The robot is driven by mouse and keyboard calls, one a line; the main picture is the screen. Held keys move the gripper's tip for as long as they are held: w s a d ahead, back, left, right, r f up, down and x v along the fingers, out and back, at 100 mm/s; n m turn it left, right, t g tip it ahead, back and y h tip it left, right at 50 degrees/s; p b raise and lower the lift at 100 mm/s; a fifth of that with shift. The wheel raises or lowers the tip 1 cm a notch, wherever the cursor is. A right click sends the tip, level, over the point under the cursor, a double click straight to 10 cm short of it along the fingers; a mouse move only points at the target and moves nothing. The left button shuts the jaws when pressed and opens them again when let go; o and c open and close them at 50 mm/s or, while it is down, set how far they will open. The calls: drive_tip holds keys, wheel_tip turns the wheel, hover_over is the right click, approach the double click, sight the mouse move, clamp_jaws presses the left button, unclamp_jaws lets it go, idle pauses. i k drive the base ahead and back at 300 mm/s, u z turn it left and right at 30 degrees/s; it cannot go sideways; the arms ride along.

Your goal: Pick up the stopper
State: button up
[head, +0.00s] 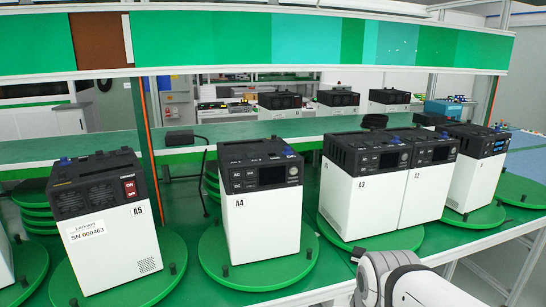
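No single thing stands out clearly as the stopper. Small black pegs stand upright on the green turntables, such as one black peg (173,268) beside the A5 unit and another black peg (308,253) beside the A4 unit. A small dark piece (357,254) shows at the table's front edge, just above my white arm; I cannot tell what it is. Small blue caps, such as one blue cap (64,161), sit on top of the units. A white part of my arm shows at the bottom right; my gripper does not show.
White-and-black units stand on round green turntables: A5 (112,245), A4 (262,220), A3 (352,200) and more to the right. A black box (180,138) with a cable lies on the green bench behind. A green overhead panel (230,38) spans the top. Gaps between turntables are narrow.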

sight(288, 151)
drive_tip(key=z, duration=0.1)
drive_tip(key=i, duration=0.95)
drive_tip(key=u, duration=0.05)
